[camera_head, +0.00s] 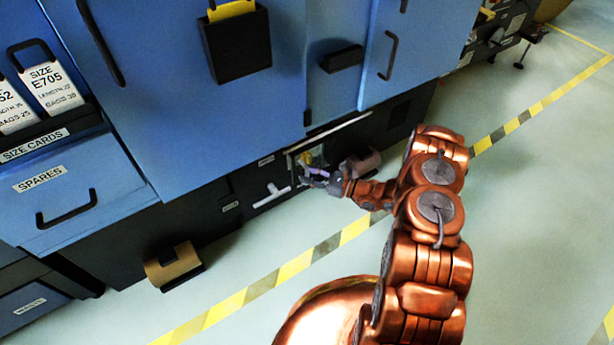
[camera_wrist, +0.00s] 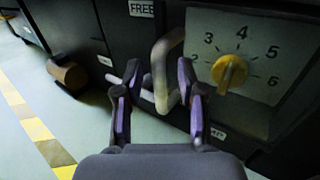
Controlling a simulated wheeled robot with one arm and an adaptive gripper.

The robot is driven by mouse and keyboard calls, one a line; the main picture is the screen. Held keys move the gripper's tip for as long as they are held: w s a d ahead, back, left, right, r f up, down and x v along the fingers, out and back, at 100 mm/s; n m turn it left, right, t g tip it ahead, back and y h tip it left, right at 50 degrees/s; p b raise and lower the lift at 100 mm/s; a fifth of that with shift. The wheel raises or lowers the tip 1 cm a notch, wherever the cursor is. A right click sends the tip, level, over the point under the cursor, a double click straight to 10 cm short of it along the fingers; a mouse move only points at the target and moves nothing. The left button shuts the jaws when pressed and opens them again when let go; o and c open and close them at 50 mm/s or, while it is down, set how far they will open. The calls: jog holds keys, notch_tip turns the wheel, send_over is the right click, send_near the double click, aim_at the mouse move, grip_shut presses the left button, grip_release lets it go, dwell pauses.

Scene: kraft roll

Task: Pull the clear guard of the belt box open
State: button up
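The belt box is the dark low unit under the blue cabinet, with a yellow knob (camera_wrist: 230,72) on a numbered dial, which also shows small in the head view (camera_head: 304,158). The clear guard (camera_wrist: 207,22) appears as a greyish see-through panel over the dial. A pale, bent bar handle (camera_wrist: 158,62) stands out at its left edge. My gripper (camera_wrist: 159,68) is open, its two purple-padded fingers apart on either side of the handle in the picture. I cannot tell whether either finger touches it. In the head view my gripper (camera_head: 312,177) is at the guard, partly covering it.
A white T-shaped handle (camera_head: 271,191) is left of the guard. A brown roll (camera_head: 173,266) sticks out low at the left, and a dull cylinder (camera_head: 362,163) is right of my gripper. Open floor with yellow-black tape (camera_head: 292,267) lies in front.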

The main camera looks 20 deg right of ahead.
jog(key=shift+w+a, duration=0.3)
jog(key=shift+a, duration=0.15)
grip_shut()
dwell(0.5)
